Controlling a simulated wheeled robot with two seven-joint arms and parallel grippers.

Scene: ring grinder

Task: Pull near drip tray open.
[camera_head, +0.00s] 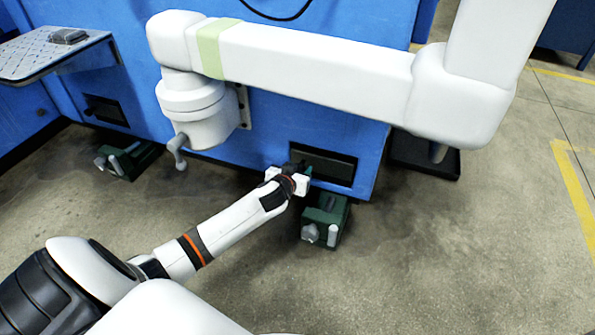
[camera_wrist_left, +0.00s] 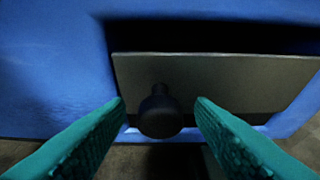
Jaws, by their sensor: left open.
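The near drip tray (camera_head: 330,167) shows as a dark panel low in the blue machine's side in the head view. In the left wrist view its front is a grey plate (camera_wrist_left: 225,85) with a round black knob (camera_wrist_left: 160,112). My left gripper (camera_head: 302,171) is at the left part of this panel in the head view and hides the knob there. In the wrist view my left gripper (camera_wrist_left: 161,103) is open, with one green finger on each side of the knob and visible gaps between. My right gripper is not in view.
A green machine foot (camera_head: 326,215) stands on the floor just below the left gripper. Another dark panel (camera_head: 106,111) and green foot (camera_head: 127,160) are farther left. A white arm-like beam (camera_head: 300,65) crosses above. The concrete floor (camera_head: 450,240) at right is clear.

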